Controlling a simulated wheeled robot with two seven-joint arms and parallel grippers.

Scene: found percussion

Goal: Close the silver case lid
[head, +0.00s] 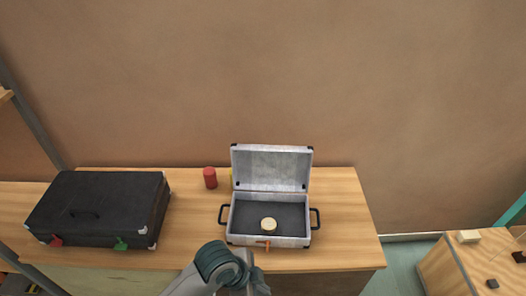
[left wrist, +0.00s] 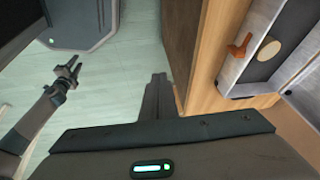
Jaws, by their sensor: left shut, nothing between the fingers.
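The silver case (head: 229,226) stands on the wooden bench with its lid (head: 272,168) raised, tilted slightly back. Its dark lined inside holds a round cream disc (head: 269,224). An orange latch (head: 264,244) is on its front, and black handles are at both sides. The case also shows at the right of the left wrist view (left wrist: 236,66). My left gripper (left wrist: 158,82) is shut and empty, in front of the bench and apart from the case. My right gripper (left wrist: 75,72) is small in the left wrist view, open and empty over the floor, away from the case.
A closed black case (head: 100,195) with red and green latches lies left on the bench (head: 345,225). A red cylinder (head: 210,178) and a partly hidden yellow thing (head: 231,178) stand behind the silver case.

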